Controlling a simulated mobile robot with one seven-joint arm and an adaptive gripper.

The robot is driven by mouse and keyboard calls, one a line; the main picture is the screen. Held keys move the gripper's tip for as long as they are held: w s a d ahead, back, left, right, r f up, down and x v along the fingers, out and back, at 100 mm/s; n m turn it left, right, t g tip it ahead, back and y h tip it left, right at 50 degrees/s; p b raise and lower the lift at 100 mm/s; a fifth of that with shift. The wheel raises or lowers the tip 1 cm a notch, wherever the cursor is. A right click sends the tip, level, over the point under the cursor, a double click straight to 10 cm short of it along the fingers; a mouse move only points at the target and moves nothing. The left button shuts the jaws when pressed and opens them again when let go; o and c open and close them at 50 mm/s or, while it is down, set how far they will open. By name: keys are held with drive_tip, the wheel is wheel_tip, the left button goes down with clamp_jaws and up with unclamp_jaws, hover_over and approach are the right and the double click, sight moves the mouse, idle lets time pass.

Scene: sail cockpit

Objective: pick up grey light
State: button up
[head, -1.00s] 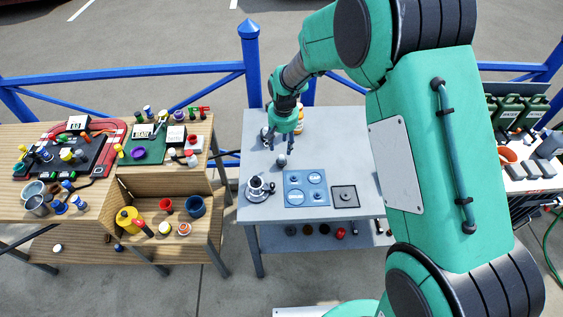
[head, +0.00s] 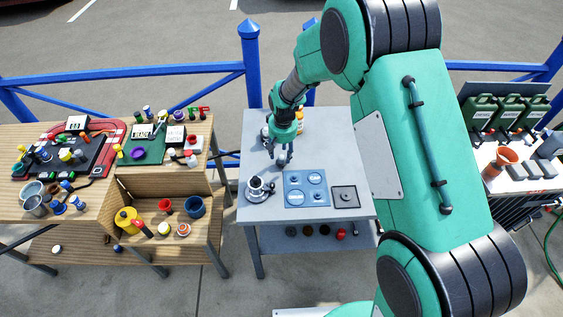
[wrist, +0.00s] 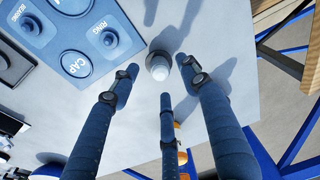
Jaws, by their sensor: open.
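The grey light (wrist: 159,66) is a small rounded piece with a pale dome on a darker base. It stands on the grey table (wrist: 215,20) in the wrist view, beside the blue labelled board (wrist: 75,35). My gripper (wrist: 160,78) has its three fingers spread, with the light between and just beyond the tips; I see no finger closed on it. In the head view my gripper (head: 281,162) points down over the table, left of centre, and its fingers largely hide the light.
A wooden bench (head: 95,212) crowded with parts is at left.

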sight(282, 156)
drive_tip(key=shift+w+f, duration=0.15)
drive_tip(key=shift+f, duration=0.85)
drive_tip(key=shift+w+f, duration=0.15)
drive_tip(key=shift+f, duration=0.8)
drive_tip(key=c, duration=1.2)
